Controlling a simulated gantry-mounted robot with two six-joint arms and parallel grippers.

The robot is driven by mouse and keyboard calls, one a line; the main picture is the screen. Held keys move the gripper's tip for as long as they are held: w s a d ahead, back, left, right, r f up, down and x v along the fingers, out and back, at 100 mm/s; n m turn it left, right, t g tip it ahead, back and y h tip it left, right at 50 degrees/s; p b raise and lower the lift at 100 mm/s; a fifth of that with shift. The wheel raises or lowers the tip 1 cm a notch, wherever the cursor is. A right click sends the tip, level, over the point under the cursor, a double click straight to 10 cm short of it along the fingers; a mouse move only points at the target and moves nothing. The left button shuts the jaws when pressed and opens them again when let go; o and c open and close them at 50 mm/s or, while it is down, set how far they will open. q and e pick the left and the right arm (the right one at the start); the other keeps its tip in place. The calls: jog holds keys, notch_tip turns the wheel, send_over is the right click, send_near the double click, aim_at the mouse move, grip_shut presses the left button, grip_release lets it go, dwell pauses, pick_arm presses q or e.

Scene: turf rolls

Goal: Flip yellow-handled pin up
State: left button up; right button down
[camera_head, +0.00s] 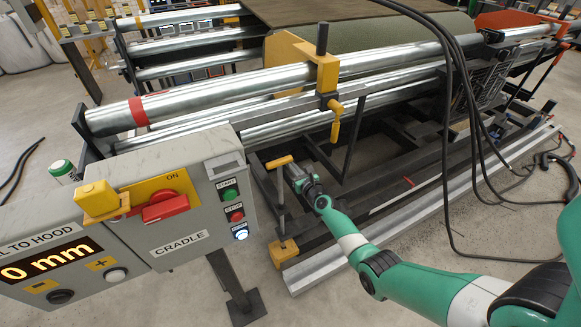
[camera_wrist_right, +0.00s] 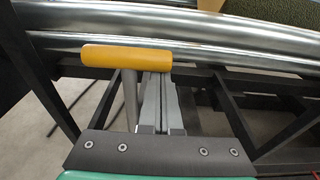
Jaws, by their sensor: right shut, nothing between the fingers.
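A pin with a yellow T-shaped handle (camera_head: 278,162) stands upright on its grey rod above a yellow block (camera_head: 284,251) at the near end of the frame. In the right wrist view the yellow handle (camera_wrist_right: 125,57) lies crosswise, just beyond my fingertips, with its rod (camera_wrist_right: 130,97) to the left of the fingers. My right gripper (camera_head: 291,169) is shut and empty, close to the right of the handle. In the wrist view its fingers (camera_wrist_right: 160,90) are together, and I cannot tell whether they touch the handle. My left gripper is not in view.
A grey control box (camera_head: 185,240) with a red switch (camera_head: 165,207) stands left of the pin. Silver rollers (camera_head: 230,93) with a yellow clamp (camera_head: 318,62) run behind it. Dark cables (camera_head: 447,130) hang at the right. Bare floor (camera_head: 420,222) lies in front.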

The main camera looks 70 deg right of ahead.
jog(key=shift+d+r, duration=0.1)
jog(key=shift+r, duration=0.05)
notch_tip(320, 180, down, 4)
jog(key=b, duration=0.5)
jog(key=p+v, duration=0.6)
jog(key=v, duration=0.3)
jog(key=shift+s, duration=0.1)
